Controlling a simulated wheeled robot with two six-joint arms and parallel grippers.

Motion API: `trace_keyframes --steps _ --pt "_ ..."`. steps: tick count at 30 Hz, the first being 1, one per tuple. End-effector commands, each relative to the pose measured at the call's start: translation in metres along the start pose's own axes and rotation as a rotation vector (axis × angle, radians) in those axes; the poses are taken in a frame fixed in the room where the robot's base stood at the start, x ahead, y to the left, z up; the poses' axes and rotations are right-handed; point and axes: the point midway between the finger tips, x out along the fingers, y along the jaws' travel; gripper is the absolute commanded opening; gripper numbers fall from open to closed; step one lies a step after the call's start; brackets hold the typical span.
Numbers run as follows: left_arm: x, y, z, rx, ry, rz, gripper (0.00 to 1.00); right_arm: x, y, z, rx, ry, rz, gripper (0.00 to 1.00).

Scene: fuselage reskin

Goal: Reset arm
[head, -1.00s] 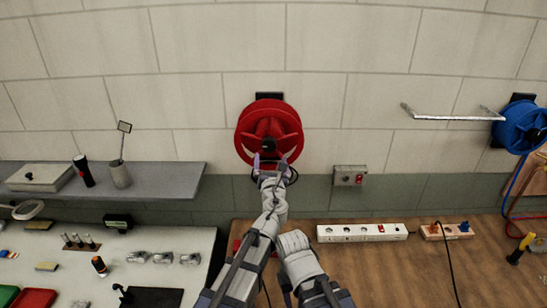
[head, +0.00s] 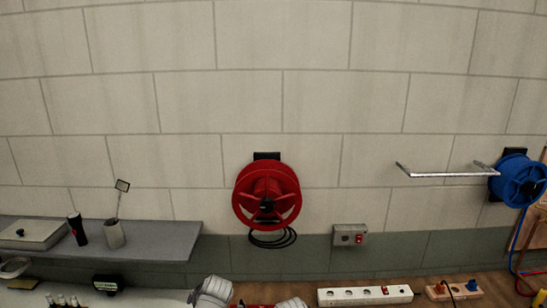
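Parts of my two arms show at the bottom edge of the head view, one left of centre and one at the centre. Both grippers are out of the picture, so their fingers cannot be seen. A red reel (head: 267,196) hangs on the wall above them, with a dark cable coil (head: 272,238) hanging under it. Nothing of mine touches the reel.
A grey shelf (head: 165,240) at the left holds a flashlight (head: 77,228), a cup (head: 114,234) and a white box (head: 30,234). A power strip (head: 365,296) lies on the wooden bench. A blue reel (head: 518,181) and metal bar (head: 440,174) are on the right wall.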

Motion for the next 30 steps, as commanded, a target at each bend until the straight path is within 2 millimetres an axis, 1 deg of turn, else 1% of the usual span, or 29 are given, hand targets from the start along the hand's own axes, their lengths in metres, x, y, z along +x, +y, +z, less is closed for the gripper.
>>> trace_keyframes --steps 1,3,7,11,12,13,20,27,30 --pt "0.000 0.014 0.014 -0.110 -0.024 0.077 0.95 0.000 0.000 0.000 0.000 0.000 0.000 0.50" --pt "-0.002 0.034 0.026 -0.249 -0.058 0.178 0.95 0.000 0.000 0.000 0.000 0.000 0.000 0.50" --pt "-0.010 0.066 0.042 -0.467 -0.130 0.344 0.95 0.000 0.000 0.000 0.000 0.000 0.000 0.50" --pt "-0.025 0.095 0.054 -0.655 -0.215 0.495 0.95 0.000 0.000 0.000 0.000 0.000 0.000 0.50" --pt "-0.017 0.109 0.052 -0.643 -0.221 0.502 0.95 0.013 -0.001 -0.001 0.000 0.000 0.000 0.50" --pt "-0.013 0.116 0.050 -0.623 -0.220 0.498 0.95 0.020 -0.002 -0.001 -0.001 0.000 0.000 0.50" --pt "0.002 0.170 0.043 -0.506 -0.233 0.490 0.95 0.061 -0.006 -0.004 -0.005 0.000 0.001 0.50" --pt "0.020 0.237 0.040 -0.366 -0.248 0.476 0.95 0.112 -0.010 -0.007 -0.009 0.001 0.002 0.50" --pt "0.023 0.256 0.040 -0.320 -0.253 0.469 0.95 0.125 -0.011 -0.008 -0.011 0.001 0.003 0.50"
